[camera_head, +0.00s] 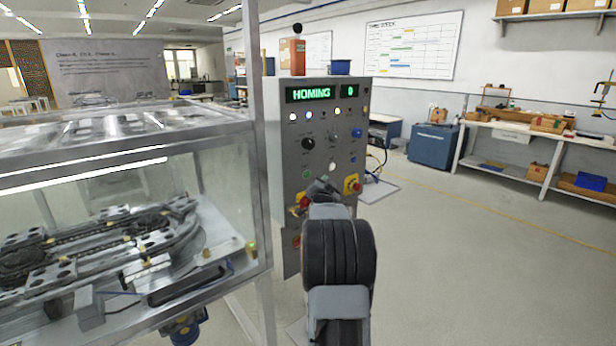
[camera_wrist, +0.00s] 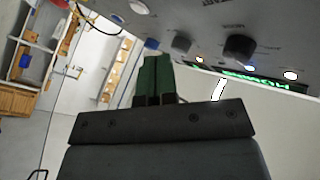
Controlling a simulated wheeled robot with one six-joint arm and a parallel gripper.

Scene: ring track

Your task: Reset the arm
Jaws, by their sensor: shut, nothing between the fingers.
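A grey control panel (camera_head: 345,120) stands upright ahead, with a green lit display (camera_head: 318,92) reading HOMING and a 0. It carries lit buttons, black knobs (camera_head: 308,143), a green button (camera_head: 306,174) and a red button on a yellow plate (camera_head: 352,184). My gripper (camera_head: 320,186) is in front of the panel's lower part, and my arm hides some of it. In the wrist view my gripper's green fingers (camera_wrist: 153,75) are together with nothing between them. The panel (camera_wrist: 205,18) shows tilted behind them, with the display (camera_wrist: 262,80) at the right. I cannot tell whether the fingertips touch the panel.
A glass-sided metal case (camera_head: 130,180) at the left holds a chain track (camera_head: 95,240); its corner post (camera_head: 255,130) stands close to the panel. A workbench (camera_head: 540,135) and a blue cabinet (camera_head: 433,147) are at the back right. The floor (camera_head: 480,260) at the right is clear.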

